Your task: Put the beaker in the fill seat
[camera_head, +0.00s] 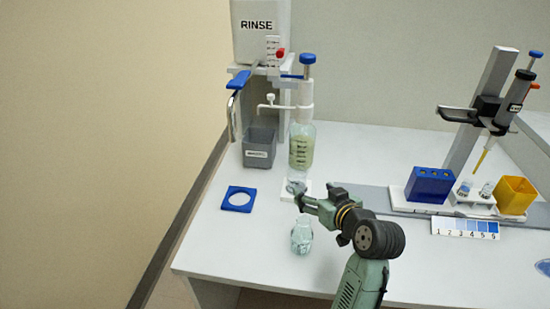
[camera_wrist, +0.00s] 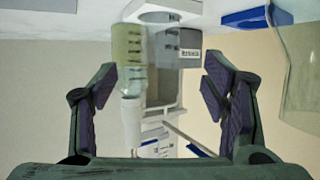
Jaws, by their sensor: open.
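A small clear glass vessel, likely the beaker (camera_head: 302,236), stands on the bench below and in front of my gripper. My gripper (camera_head: 298,190) is open, reaching toward the dispenser bottle (camera_head: 302,148), and its tips overlap a white plate (camera_head: 287,194). In the wrist view, my gripper (camera_wrist: 160,92) has its fingers spread with nothing held between them. That view is upside down and shows the white plate with a round recess (camera_wrist: 160,14) near the bottle (camera_wrist: 128,45). A blue square with a white circle (camera_head: 230,206) lies to the left. I cannot tell which is the fill seat.
A grey bin (camera_head: 259,155) stands behind left, under the RINSE tank (camera_head: 258,40). A pipette stand (camera_head: 482,95), blue block (camera_head: 431,186), yellow box (camera_head: 516,194) and numbered colour card (camera_head: 465,228) are at right.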

